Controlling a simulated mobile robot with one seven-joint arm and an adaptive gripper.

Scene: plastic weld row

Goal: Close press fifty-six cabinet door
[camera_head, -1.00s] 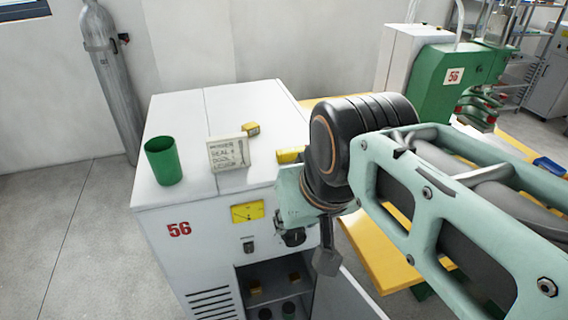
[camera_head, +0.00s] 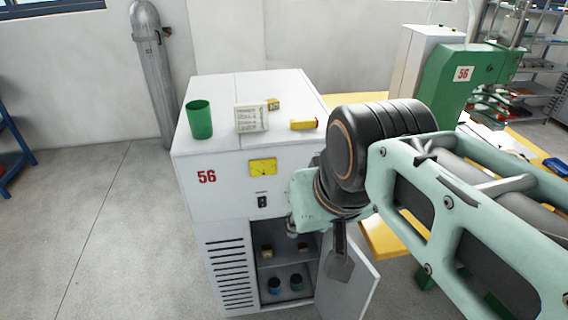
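The white cabinet (camera_head: 190,232) carries a red 56 on its front, with a yellow gauge and a small switch. Its lower door (camera_head: 352,285) stands open, swung out to the right on its right side. The open compartment (camera_head: 268,272) shows small yellow boxes on a shelf and dark round items below. My arm reaches in from the right. My gripper (camera_head: 340,262) hangs down in front of the cabinet, close to the opening and the door's inner face. Whether it touches the door cannot be told, nor whether its fingers are open.
On the cabinet top are a green cup (camera_head: 200,120), a white sign (camera_head: 251,118) and small yellow boxes (camera_head: 304,124). A gas cylinder (camera_head: 155,80) stands behind left. A green press (camera_head: 455,85) marked 56 stands on a yellow table (camera_head: 385,238). Floor at left is clear.

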